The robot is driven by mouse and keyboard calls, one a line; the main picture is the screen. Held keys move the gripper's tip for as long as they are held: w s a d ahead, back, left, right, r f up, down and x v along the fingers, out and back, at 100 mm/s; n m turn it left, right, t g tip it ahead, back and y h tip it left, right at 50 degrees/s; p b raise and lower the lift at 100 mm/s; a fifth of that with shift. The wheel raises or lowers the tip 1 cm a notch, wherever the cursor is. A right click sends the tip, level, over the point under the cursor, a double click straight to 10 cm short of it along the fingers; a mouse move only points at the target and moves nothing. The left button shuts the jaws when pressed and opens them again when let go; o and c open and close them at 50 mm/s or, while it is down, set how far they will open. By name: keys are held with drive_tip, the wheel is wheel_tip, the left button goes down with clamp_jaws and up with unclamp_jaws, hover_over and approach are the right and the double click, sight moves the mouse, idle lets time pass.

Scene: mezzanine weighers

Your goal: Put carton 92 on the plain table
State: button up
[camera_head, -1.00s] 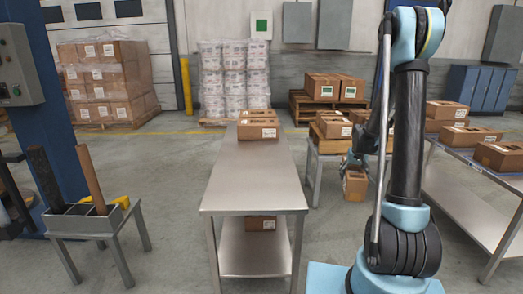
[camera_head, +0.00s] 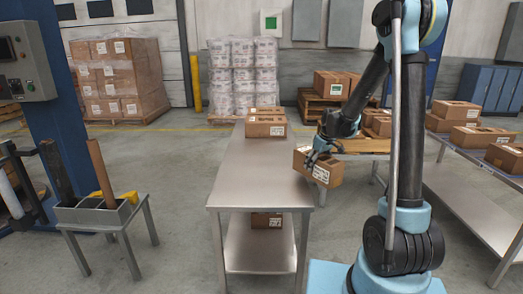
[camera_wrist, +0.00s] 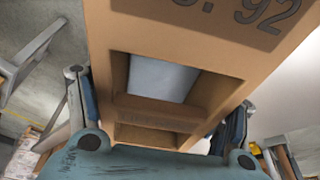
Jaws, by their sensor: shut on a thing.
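Carton 92 (camera_head: 327,171) is a brown cardboard box with a white label, held tilted at the right edge of the metal table. In the wrist view the carton (camera_wrist: 225,40) shows a printed "92" and a cut-out opening. My gripper (camera_head: 318,157) is shut on the carton; its fingers (camera_wrist: 160,125) lie on either side of it. The plain table (camera_head: 255,180) has a bare steel top, with cartons (camera_head: 265,124) at its far end. I cannot tell whether the held carton touches the table.
Another carton (camera_head: 266,220) sits on the table's lower shelf. A wooden-topped stand (camera_head: 365,146) with cartons is behind my arm. A steel table (camera_head: 450,175) with several cartons is at the right. A small grey stand (camera_head: 100,212) holds upright handles at the left. The near tabletop is clear.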

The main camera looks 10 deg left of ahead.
drive_tip(key=s+a+r+n+g, duration=0.1)
drive_tip(key=s+a+r+n, duration=0.15)
drive_tip(key=a, duration=0.25)
drive_tip(key=s+a+r+n, duration=0.1)
drive_tip(key=s+a+n, duration=0.25)
drive_tip(key=a, duration=0.25)
wheel_tip(320, 180, up, 3)
drive_tip(key=n+g, duration=0.2)
drive_tip(key=n, duration=0.3)
hover_over(269, 193)
drive_tip(key=shift+y, duration=0.4)
drive_tip(key=shift+d+f, duration=0.1)
drive_tip(key=shift+f, duration=4.75)
drive_tip(key=o, duration=1.9)
drive_tip(key=shift+c, duration=0.2)
